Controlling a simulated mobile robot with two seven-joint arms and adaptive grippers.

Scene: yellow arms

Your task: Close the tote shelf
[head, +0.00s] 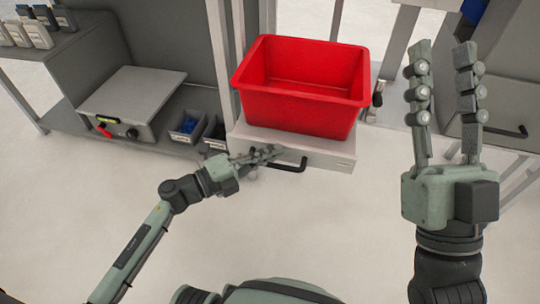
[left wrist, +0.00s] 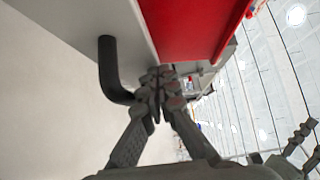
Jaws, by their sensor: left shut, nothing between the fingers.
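The tote shelf (head: 318,147) is a light grey sliding shelf with a black bar handle (head: 290,166) on its front. It stands pulled out from the frame, and a red tote (head: 300,108) sits on it. My left gripper (head: 278,152) is shut and empty at the shelf's front, by the left part of the handle. In the left wrist view the shut fingers (left wrist: 160,80) are close to the black handle (left wrist: 110,70), with the red tote (left wrist: 190,28) above; I cannot tell whether they touch. My right gripper (head: 440,55) is open and empty, raised at the right.
A grey bench at the left holds a box-like device (head: 135,95) and small blue-filled bins (head: 187,127). A grey post (head: 220,60) stands left of the tote. Another shelf with a black handle (head: 508,132) is at the right. The floor in front is clear.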

